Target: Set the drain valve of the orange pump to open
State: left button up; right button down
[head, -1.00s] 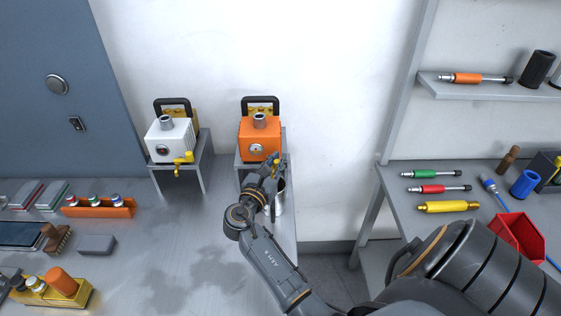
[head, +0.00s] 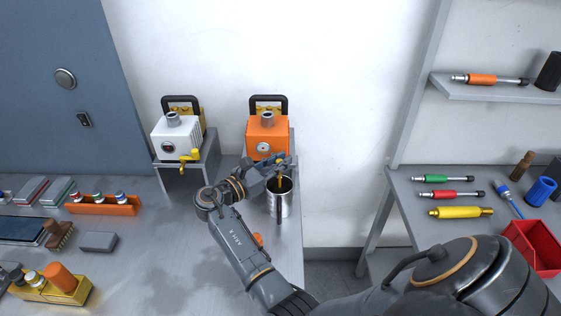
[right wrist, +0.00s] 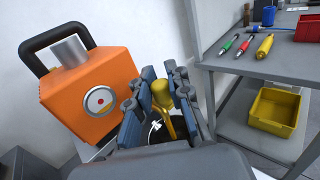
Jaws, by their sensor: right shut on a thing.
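The orange pump (head: 267,137) stands on a small grey stand against the wall; its body with a round gauge shows large in the right wrist view (right wrist: 112,72). My right gripper (head: 281,163) is at the pump's lower front. Its fingers are shut around the yellow drain valve handle (right wrist: 162,94), seen between the blue-grey fingers in the right wrist view. The fingers hide much of the valve, so I cannot read its setting. A metal cup (head: 281,203) stands below the valve. My left gripper is not in view.
A white pump (head: 174,142) with a yellow valve (head: 188,159) stands to the left. An orange rack (head: 101,206) and a grey block (head: 98,242) lie on the bench (head: 165,260). A side table with tools and a red bin (head: 533,246) is at right.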

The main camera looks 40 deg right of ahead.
aim_at(278, 160)
jog(key=shift+a+f, duration=0.1)
jog(key=shift+f, duration=0.05)
jog(key=c, duration=1.2)
grip_release()
jog(key=shift+a, duration=0.1)
jog(key=shift+r, duration=0.3)
notch_tip(278, 160, up, 10)
jog(key=shift+w+f, duration=0.1)
jog(key=shift+f, duration=0.1)
